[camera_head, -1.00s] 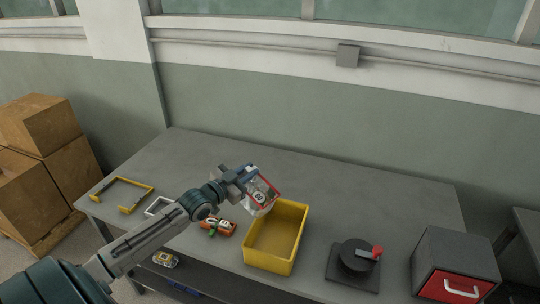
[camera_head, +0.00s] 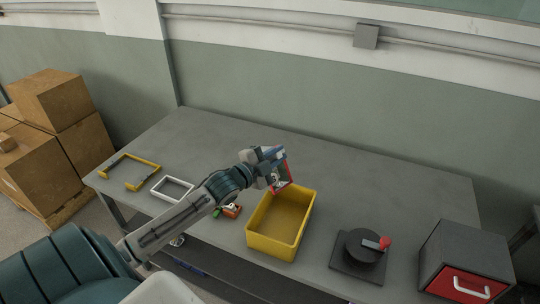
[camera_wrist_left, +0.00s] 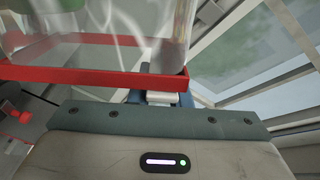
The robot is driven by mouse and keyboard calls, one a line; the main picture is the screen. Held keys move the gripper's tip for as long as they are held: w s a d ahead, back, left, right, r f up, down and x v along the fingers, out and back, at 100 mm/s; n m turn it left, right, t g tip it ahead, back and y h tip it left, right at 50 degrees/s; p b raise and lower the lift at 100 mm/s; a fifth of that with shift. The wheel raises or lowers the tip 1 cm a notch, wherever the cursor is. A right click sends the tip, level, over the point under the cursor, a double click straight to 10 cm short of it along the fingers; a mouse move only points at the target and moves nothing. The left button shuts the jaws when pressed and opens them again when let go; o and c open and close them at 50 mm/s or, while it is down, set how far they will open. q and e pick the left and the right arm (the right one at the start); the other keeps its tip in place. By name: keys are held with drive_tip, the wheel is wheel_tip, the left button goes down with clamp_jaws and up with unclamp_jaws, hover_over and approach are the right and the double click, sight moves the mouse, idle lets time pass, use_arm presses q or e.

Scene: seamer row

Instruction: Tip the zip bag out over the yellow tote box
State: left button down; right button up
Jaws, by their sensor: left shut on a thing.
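My left gripper (camera_head: 270,178) is shut on the zip bag (camera_head: 284,173), a clear bag with a red edge. It holds the bag tilted, above the table by the far left corner of the yellow tote box (camera_head: 262,241). In the left wrist view the clear bag (camera_wrist_left: 100,30) and its red strip (camera_wrist_left: 85,79) fill the upper left, close to the gripper. The tote's visible floor looks empty. The bag's contents are hard to make out. My right gripper is not in view.
On the table (camera_head: 350,190) are a white frame (camera_head: 173,188), a yellow bracket (camera_head: 130,171), a small orange and green item (camera_head: 230,211), a black turntable with a red-knobbed lever (camera_head: 360,250), and a dark box with a red drawer (camera_head: 465,262). Cartons (camera_head: 60,130) stand left.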

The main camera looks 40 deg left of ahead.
use_arm(q)
drive_tip(key=s+d+f+m+b, duration=0.1)
drive_tip(key=d+f+m+b, duration=0.1)
drive_tip(key=d+m+b, duration=0.8)
drive_tip(key=shift+s+d+m+b, duration=0.3)
drive_tip(key=shift+s+m+b, duration=0.15)
drive_tip(key=shift+m, duration=0.35)
drive_tip(key=shift+w, duration=0.1)
idle(0.6)
